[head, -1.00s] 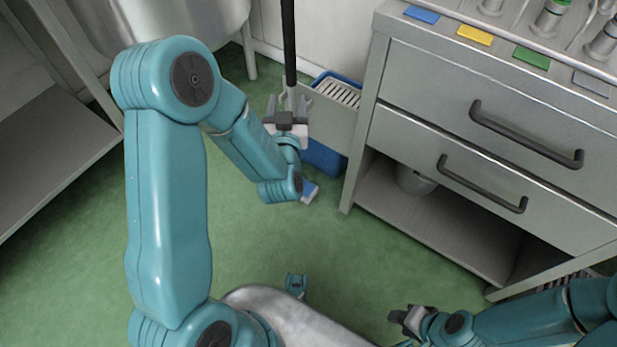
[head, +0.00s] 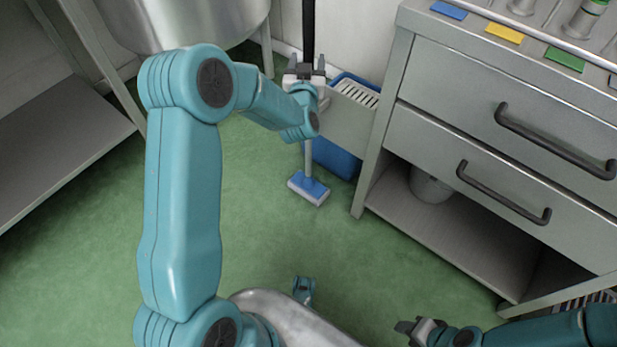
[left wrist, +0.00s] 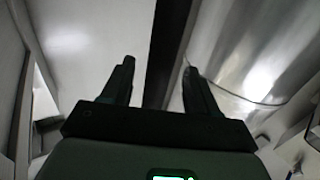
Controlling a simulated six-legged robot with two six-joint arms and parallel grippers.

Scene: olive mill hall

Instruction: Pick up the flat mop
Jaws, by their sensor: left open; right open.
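The flat mop stands upright, with a black upper handle (head: 308,25), a grey lower pole and a blue and white head (head: 309,188) on the green floor. My left gripper (head: 305,68) is open at the handle in the head view, where it hides part of it. In the left wrist view the dark handle (left wrist: 167,45) runs between the two spread fingers (left wrist: 158,66). I cannot tell whether either finger touches it. My right gripper (head: 405,328) is open and empty, low at the right, far from the mop.
A blue bucket (head: 338,158) with a white slotted insert (head: 357,94) stands right behind the mop. A steel drawer cabinet (head: 480,85) is at the right, and a steel vat (head: 190,22) at the back left. Green floor is clear at centre.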

